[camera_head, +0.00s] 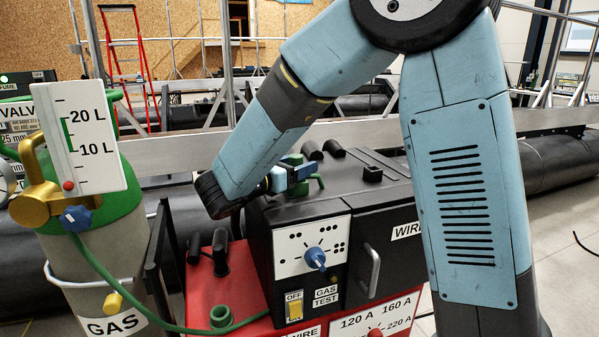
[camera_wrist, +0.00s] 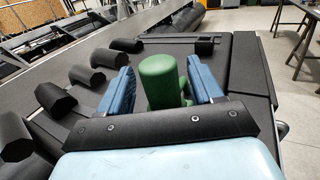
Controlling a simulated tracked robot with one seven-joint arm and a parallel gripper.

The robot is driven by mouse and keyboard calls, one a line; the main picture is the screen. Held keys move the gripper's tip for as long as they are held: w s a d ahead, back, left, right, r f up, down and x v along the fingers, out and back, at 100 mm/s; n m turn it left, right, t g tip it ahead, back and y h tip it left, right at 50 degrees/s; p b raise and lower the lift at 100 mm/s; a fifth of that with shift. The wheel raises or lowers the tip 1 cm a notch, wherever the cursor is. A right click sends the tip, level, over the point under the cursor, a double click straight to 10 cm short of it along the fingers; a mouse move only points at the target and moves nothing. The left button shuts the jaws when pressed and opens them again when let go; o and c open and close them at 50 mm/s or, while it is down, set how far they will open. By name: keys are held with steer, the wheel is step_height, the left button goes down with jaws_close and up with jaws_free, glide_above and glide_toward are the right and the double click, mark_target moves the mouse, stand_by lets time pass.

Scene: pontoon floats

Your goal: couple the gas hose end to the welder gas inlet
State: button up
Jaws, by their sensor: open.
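My gripper (camera_head: 291,178) is low over the top of the black wire feeder unit (camera_head: 262,222). In the wrist view its two blue fingers (camera_wrist: 163,84) stand apart on either side of a green, round-ended fitting (camera_wrist: 158,68). A gap shows on the right side; contact on the left is unclear. Part of this green fitting (camera_head: 318,182) also shows beside the fingers in the head view. A green hose (camera_head: 130,298) runs from the gas cylinder (camera_head: 85,262) to the red welder (camera_head: 250,326). A green ring-shaped socket (camera_head: 220,316) sits on the red welder. Which green part is the hose end is unclear.
A flow gauge (camera_head: 84,138) and brass valve (camera_head: 35,190) top the cylinder. Black knobs (camera_head: 221,250) rise from the red welder, and several black stubs (camera_wrist: 90,80) line the surface beside my gripper. A metal rail (camera_head: 170,152) and dark pipes lie behind.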

steer(key=shift+x, duration=0.8)
steer(key=c, duration=1.1)
steer(key=shift+r, duration=0.1)
